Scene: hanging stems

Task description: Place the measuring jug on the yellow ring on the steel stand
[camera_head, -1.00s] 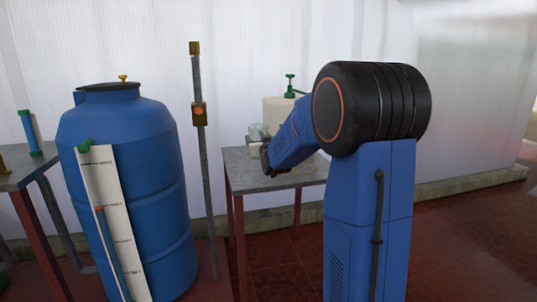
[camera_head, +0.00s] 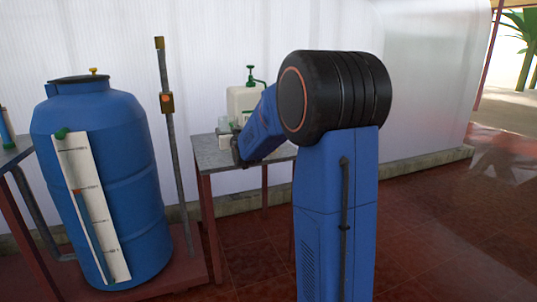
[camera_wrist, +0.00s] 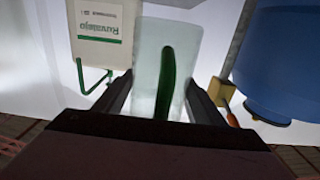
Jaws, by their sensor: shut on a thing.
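My gripper (camera_wrist: 160,100) is shut on the measuring jug (camera_wrist: 182,50), a translucent vessel with a green strip, seen between the two fingers in the wrist view. In the head view my gripper (camera_head: 237,150) is small and dark, at the left of my blue arm. A small pale, clear shape beside it may be the jug; it is too small to tell. A grey-topped stand with red legs (camera_head: 208,158) is below and behind the gripper. I cannot make out a yellow ring in either view.
A white canister with a green pump (camera_head: 241,101) stands at the back of the grey top; it also shows in the wrist view (camera_wrist: 100,35). A large blue barrel (camera_head: 105,165) and an upright post with an orange-brown clamp (camera_head: 167,103) are to the left. Red floor is open at right.

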